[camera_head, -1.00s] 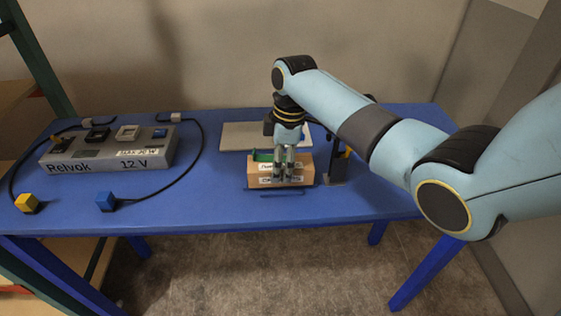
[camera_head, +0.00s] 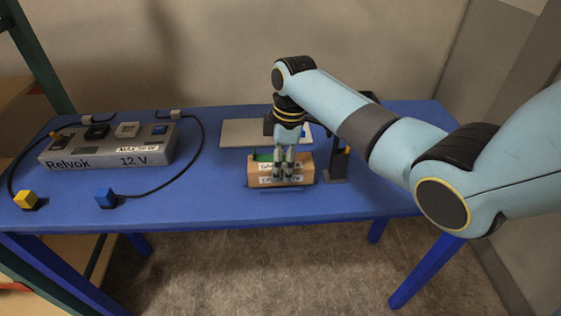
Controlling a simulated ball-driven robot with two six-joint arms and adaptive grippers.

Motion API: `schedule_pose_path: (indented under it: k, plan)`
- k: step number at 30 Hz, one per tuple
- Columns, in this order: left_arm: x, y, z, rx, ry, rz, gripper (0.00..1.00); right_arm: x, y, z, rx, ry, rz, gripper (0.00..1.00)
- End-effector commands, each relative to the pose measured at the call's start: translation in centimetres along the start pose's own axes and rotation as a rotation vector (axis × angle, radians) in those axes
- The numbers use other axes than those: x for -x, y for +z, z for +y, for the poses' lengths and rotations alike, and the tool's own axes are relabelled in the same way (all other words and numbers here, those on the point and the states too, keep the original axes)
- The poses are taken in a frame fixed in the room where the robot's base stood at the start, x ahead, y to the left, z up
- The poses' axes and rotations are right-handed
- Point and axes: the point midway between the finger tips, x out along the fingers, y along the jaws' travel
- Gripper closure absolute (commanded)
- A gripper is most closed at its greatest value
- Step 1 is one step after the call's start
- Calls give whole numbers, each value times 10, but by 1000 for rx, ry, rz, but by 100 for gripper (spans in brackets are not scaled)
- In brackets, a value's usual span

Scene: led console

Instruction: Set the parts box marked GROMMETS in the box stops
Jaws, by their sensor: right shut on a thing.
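My right gripper (camera_head: 284,175) points down over the middle of a tan parts box (camera_head: 306,173) and is shut on it. The box has white labels with dark writing, too small to read for certain, and something green shows inside at its left. The gripper hides part of the box and its labels. Thin dark blue strips, seemingly the box stops (camera_head: 283,191), lie along the front of the box on the blue table. I cannot tell whether the box touches them or rests fully on the table. My left gripper is not in view.
A grey board (camera_head: 241,134) lies behind the box. A dark stand (camera_head: 337,170) with an orange tip is close at its right. A grey 12 V console (camera_head: 107,152) with cables and a yellow and a blue plug stands left. The table (camera_head: 205,190) between is clear.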

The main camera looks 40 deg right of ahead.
Motion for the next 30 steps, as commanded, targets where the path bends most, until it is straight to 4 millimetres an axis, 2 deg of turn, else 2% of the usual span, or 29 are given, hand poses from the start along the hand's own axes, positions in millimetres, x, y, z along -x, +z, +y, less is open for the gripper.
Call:
schedule_pose_path:
  k: [3,4,10,20,23,30]
  plan:
    - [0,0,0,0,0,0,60,-1,0,-1,-1,-2,0,86]
    - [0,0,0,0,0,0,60,-1,0,-1,-1,-2,0,42]
    - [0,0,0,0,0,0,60,-1,1,-1,-1,-3,-1,17]
    - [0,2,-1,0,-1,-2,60,3,1,-1,-1,-2,-1,17]
    - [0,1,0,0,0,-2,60,15,1,0,0,1,-1,17]
    - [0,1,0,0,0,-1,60,69,0,1,0,4,0,17]
